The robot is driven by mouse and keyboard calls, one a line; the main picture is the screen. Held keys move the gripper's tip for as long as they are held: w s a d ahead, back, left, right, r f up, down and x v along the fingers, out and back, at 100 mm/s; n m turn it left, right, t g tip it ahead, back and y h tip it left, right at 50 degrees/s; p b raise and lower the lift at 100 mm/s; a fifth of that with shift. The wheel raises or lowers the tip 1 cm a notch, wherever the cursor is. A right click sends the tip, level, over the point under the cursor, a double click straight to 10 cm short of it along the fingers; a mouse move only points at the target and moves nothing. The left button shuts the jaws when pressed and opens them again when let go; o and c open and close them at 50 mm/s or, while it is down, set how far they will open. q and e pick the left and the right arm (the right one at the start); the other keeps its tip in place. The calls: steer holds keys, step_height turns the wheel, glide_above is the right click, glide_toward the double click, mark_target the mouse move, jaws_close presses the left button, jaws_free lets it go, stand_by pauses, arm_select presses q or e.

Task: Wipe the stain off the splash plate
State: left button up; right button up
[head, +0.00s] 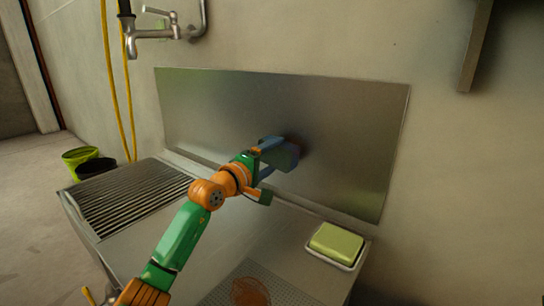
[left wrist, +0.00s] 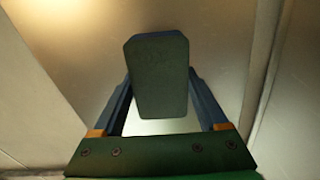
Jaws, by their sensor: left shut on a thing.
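The splash plate (head: 346,130) is a wide brushed-metal sheet on the wall behind the sink in the head view. A faint brownish dark patch (head: 299,144), which looks like the stain, shows at the edge of my left gripper; the rest of it may be hidden. My left gripper (head: 274,156) is in front of the plate's middle, shut on a dark blue-grey block (head: 287,157), likely a sponge. The block (left wrist: 157,75) sits between the fingers in the left wrist view. It is at or very near the plate; contact is unclear. My right gripper is not in view.
A green bar in a white dish (head: 337,246) sits at the sink's right corner. A ribbed drainboard (head: 130,197) lies at left. A brown round thing (head: 250,292) lies in the basin. A tap (head: 155,32) and yellow hose (head: 124,90) are upper left. Buckets (head: 82,157) stand on the floor.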

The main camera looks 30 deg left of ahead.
arm_select(q)
steer(key=shift+w, duration=0.2)
steer(key=shift+s, duration=0.1)
steer(key=shift+w+d, duration=0.2)
steer(key=shift+w, duration=0.75)
steer(key=shift+p, duration=0.3)
